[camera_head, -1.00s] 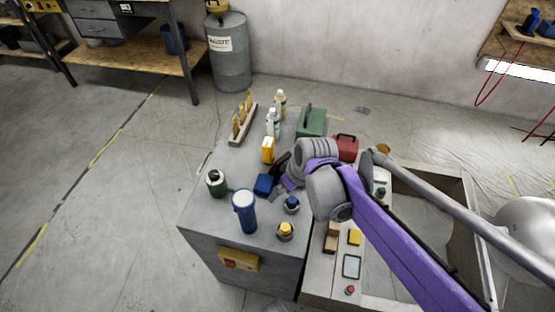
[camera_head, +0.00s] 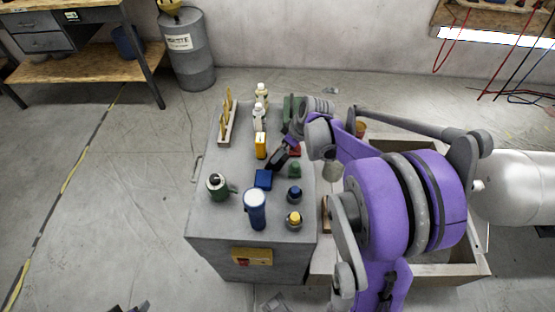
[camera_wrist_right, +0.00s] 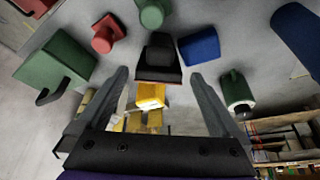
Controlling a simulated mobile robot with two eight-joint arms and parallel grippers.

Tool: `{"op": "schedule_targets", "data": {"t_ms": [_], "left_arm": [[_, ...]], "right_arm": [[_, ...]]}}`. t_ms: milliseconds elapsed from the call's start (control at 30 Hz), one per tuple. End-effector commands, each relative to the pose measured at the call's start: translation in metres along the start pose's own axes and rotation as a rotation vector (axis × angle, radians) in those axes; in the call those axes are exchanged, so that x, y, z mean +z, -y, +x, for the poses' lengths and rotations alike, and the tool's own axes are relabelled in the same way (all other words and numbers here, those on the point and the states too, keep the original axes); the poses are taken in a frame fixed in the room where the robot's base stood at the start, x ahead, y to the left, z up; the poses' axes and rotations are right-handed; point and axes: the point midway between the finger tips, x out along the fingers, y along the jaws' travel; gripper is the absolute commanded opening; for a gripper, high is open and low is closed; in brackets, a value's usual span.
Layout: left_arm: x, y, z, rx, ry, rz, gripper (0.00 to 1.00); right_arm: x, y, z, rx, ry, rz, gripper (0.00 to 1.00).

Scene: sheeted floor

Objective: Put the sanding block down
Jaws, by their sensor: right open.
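The sanding block (camera_wrist_right: 160,57), black with a thin reddish-brown edge, sits on the grey cabinet top between my right gripper's fingertips in the right wrist view. My right gripper (camera_wrist_right: 158,76) is open, one finger to each side of the block, with visible gaps. In the head view the right gripper (camera_head: 284,150) is low over the middle of the cabinet top (camera_head: 232,165), and its dark fingers and the block cannot be told apart. My left gripper is not in view.
Close around are a blue block (camera_head: 263,179), a green knobbed piece (camera_head: 294,170), a yellow bottle (camera_head: 260,145) and a red item (camera_wrist_right: 107,32). A green mug (camera_head: 217,186) and blue cylinder (camera_head: 256,208) stand nearer the front.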

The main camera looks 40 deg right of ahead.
Motion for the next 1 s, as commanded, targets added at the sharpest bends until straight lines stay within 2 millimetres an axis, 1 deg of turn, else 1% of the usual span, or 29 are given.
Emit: {"op": "schedule_targets", "data": {"t_ms": [167,300,433,533,733,767,800,867,1000], "left_arm": [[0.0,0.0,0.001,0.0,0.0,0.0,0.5],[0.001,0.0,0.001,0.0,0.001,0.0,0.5],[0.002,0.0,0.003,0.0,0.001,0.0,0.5],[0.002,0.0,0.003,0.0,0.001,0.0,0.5],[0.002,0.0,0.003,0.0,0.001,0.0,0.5],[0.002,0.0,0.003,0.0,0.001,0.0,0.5],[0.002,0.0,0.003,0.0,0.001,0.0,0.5],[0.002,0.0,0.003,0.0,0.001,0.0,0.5],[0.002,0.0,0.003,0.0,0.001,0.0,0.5]], "right_arm": [[-0.002,0.0,0.014,-0.001,0.0,-0.002,1.0],[-0.005,-0.002,0.036,0.0,-0.001,-0.001,1.0],[-0.005,-0.002,0.052,0.0,-0.001,-0.002,1.0],[-0.005,-0.002,0.057,0.001,-0.001,-0.001,1.0],[-0.005,-0.002,0.057,0.001,0.0,0.0,1.0],[-0.005,-0.002,0.057,0.001,0.0,0.0,0.96],[-0.005,-0.002,0.057,0.001,0.0,0.0,0.89],[-0.005,-0.002,0.057,0.001,0.0,0.0,0.78],[-0.005,-0.002,0.057,0.001,0.0,0.0,0.53]]}}
